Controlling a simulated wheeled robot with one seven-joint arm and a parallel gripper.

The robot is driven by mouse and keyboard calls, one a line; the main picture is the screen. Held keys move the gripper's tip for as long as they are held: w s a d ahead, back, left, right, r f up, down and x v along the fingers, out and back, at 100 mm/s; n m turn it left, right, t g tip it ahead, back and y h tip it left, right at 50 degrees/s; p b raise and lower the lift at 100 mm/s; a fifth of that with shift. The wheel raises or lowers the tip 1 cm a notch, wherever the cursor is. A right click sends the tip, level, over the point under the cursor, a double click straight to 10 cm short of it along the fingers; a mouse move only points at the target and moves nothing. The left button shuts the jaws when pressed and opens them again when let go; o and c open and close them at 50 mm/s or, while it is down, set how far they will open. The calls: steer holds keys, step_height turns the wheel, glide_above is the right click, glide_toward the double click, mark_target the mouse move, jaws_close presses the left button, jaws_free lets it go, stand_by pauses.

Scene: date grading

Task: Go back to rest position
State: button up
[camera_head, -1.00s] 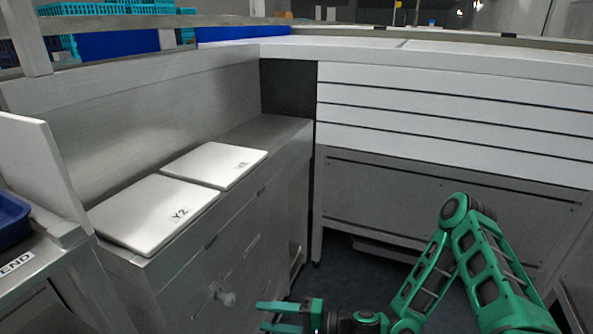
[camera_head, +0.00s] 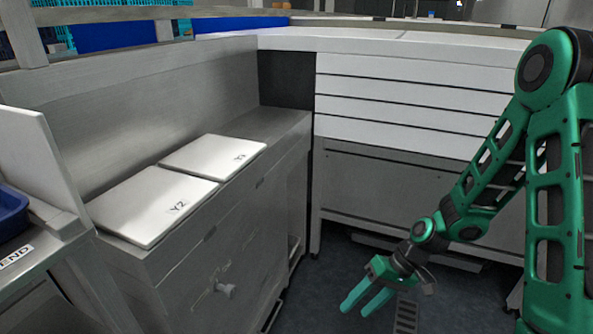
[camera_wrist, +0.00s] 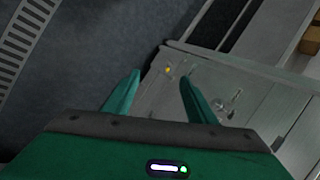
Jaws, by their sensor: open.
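My gripper (camera_head: 366,302) is green and hangs low over the dark floor, to the right of the metal cabinet. Its two fingers are apart with nothing between them. In the wrist view my gripper (camera_wrist: 160,92) also shows its fingers spread and empty, with floor and the cabinet front beyond. My green arm runs up the right side of the head view, bent at the elbow.
The metal cabinet (camera_head: 232,240) carries two white boards, one marked Y2 (camera_head: 150,205) and one behind it (camera_head: 213,155). A knob (camera_head: 226,290) juts from its front. A white slatted counter (camera_head: 420,95) stands behind. A blue tray (camera_head: 12,212) is at far left. Open floor (camera_head: 335,270) lies between.

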steer(key=s+d+r+m+t+h, duration=0.1)
steer(key=s+d+r+m+h, duration=0.3)
steer(key=d+r, duration=1.05)
steer(key=s+d+r+m+h, duration=0.1)
steer(key=s+d+r+m, duration=0.1)
steer(key=s+d+r, duration=0.2)
steer(key=s+d+r+m+h, duration=0.1)
steer(key=s+d+r, duration=0.4)
steer(key=s, duration=0.6)
steer(key=shift+d+m+t, duration=0.3)
steer(key=shift+d+m, duration=0.1)
steer(key=shift+m, duration=0.4)
steer(key=shift+s, duration=0.1)
